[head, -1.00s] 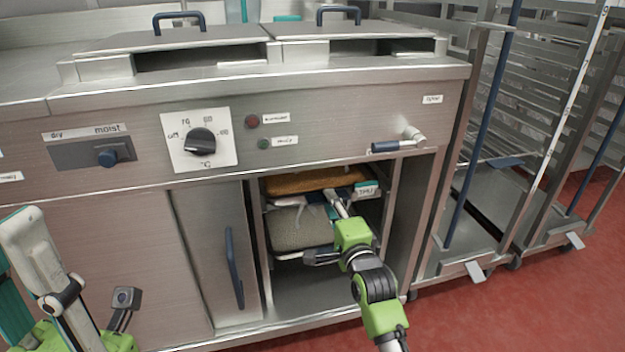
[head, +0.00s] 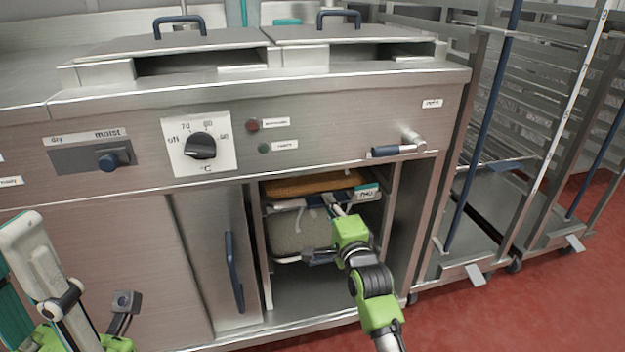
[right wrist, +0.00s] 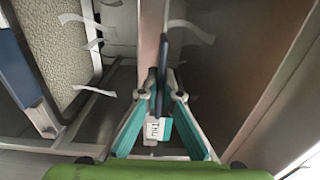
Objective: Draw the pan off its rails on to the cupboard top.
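A shallow pan with a brown, flat filling (head: 300,186) sits high in the open cupboard under the counter, in the head view. A white tag reading THU (head: 368,193) is at its front right; the tag also shows in the right wrist view (right wrist: 154,129). My right gripper (head: 333,203) reaches into the opening at the pan's front. In the right wrist view its teal fingers (right wrist: 161,98) stand apart on either side of a thin dark edge; firm contact is not visible. My left gripper (head: 62,298) is at lower left, its fingertips unclear.
The cupboard floor (head: 315,290) looks clear. A sliding door (head: 205,260) closes the left part. The counter top (head: 250,85) carries two handled lids. Wheeled racks (head: 500,190) stand to the right.

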